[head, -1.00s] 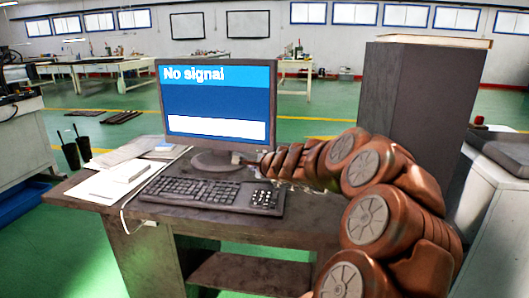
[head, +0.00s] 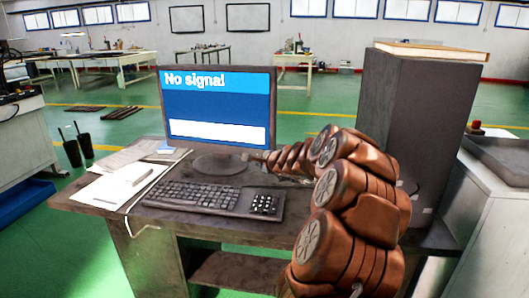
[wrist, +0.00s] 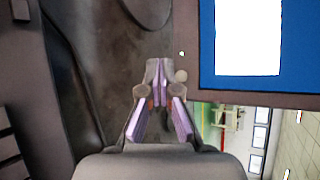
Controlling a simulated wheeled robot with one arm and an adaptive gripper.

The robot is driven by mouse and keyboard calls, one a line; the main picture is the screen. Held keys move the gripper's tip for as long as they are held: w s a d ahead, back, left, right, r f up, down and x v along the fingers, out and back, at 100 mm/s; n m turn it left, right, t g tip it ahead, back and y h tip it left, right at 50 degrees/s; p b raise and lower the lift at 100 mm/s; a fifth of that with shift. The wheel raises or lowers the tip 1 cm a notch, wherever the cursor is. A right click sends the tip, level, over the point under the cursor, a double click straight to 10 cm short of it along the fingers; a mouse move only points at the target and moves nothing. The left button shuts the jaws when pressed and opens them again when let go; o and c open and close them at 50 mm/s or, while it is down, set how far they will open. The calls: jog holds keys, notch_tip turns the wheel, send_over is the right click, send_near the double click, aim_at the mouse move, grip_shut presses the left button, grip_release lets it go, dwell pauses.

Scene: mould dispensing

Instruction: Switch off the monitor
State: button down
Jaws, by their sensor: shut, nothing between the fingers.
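The monitor (head: 215,103) stands on the desk with its screen lit, showing "No signal" on blue and a white bar. In the wrist view its lit screen (wrist: 240,40) and dark bezel (wrist: 255,99) appear turned sideways. A small round pale button (wrist: 181,76) and a tiny white dot (wrist: 181,53) show at the bezel's lower corner. My gripper (head: 253,157) is at the monitor's lower right corner in the head view. In the wrist view the gripper (wrist: 158,64) is shut and empty, its tips just beside the button. I cannot tell whether they touch it.
A black keyboard (head: 215,197) lies in front of the monitor on the dark desk (head: 190,232). Papers (head: 112,186) lie to its left. A tall dark box-shaped unit (head: 415,130) stands right of my arm.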

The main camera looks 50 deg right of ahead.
jog(key=shift+w+d+p, duration=0.45)
jog(key=shift+d+p, duration=0.1)
jog(key=shift+d, duration=0.3)
jog(key=shift+w+d, duration=0.1)
jog(key=shift+d, duration=0.05)
dwell(0.9)
jog(key=shift+w+d+p, duration=0.1)
jog(key=shift+d+p, duration=0.15)
jog(key=shift+p, duration=0.05)
jog(key=shift+w+d+p, duration=0.2)
jog(key=shift+d+p, duration=0.1)
jog(key=shift+p, duration=0.05)
dwell(0.8)
jog(key=shift+a, duration=0.1)
dwell(0.3)
jog(key=shift+s+a+f+b, duration=0.15)
jog(key=shift+s+a+b, duration=0.15)
jog(key=shift+b, duration=0.3)
jog(key=shift+s+a, duration=0.15)
jog(key=shift+a, duration=0.15)
